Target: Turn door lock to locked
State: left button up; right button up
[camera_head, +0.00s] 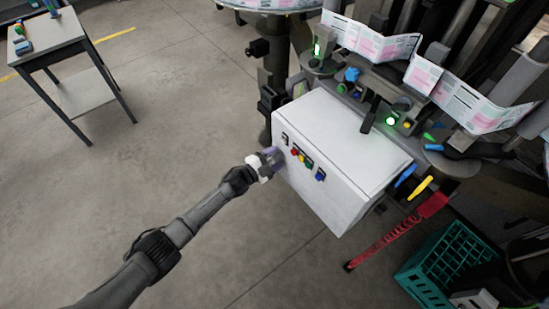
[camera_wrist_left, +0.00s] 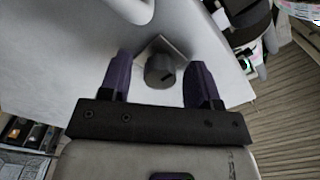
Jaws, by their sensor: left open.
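A dark round knob (camera_wrist_left: 160,72) with a pointer mark sits on a square grey plate on the white panel, which I take to be the door lock. My left gripper (camera_wrist_left: 158,82) is open, with one purple-dark finger on each side of the knob and visible gaps between. No contact shows. In the head view my left gripper (camera_head: 272,157) is at the left part of the front face of the white cabinet (camera_head: 340,140). It hides the part of the face right behind it, and I cannot make out the knob there. My right gripper is not in view.
Labelling machinery with a printed web (camera_head: 375,40) stands behind. A green crate (camera_head: 450,258) is at lower right.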

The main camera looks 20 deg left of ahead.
pick_arm(q)
jog(key=shift+s+a, duration=0.2)
jog(key=shift+s, duration=0.05)
jog(key=p+v, duration=0.3)
jog(key=v, duration=1)
jog(key=shift+s, duration=0.1)
